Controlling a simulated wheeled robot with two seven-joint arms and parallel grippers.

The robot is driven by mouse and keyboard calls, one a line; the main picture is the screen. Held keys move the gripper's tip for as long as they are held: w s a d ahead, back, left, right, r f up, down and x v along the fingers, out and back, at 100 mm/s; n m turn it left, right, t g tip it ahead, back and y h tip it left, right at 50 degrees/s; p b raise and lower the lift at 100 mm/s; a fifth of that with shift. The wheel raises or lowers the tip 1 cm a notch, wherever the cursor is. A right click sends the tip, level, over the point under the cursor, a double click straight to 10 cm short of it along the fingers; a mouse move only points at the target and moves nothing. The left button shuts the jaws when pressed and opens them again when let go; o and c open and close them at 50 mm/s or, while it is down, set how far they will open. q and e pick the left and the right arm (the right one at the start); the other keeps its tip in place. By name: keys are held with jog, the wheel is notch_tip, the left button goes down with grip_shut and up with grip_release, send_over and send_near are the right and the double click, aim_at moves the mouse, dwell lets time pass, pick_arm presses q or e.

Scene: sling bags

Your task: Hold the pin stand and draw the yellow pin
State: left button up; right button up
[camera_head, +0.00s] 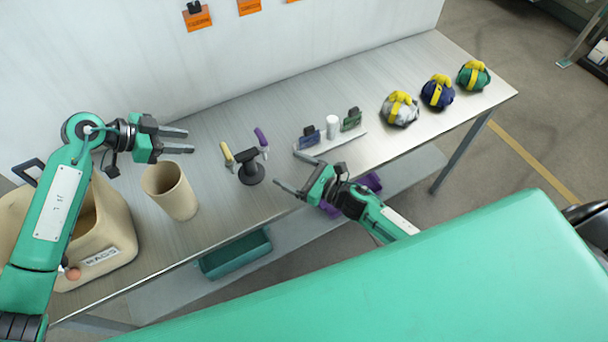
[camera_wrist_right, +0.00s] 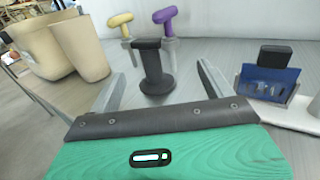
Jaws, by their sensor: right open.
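The black pin stand (camera_head: 251,170) stands upright on the metal table, with a yellow pin (camera_head: 227,153) at its left and a purple pin (camera_head: 261,138) at its right. In the right wrist view the stand (camera_wrist_right: 154,70), yellow pin (camera_wrist_right: 120,21) and purple pin (camera_wrist_right: 165,15) show ahead, beyond the fingers. My right gripper (camera_head: 292,178) is open and empty, to the right of the stand and apart from it. My left gripper (camera_head: 188,141) is open and empty above the table, left of the stand and near the tan cup.
A tan cup (camera_head: 170,191) and a bin labelled RAGS (camera_head: 112,237) stand at the left. A tray (camera_head: 345,141) with small cards and a white cylinder lies right of the stand. Several bundled bags (camera_head: 400,109) sit at the far right. A wall is behind.

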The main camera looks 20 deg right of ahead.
aim_at(249, 164)
jog(key=x, duration=0.9)
jog(key=shift+w+a, duration=0.15)
jog(key=shift+w, duration=0.1)
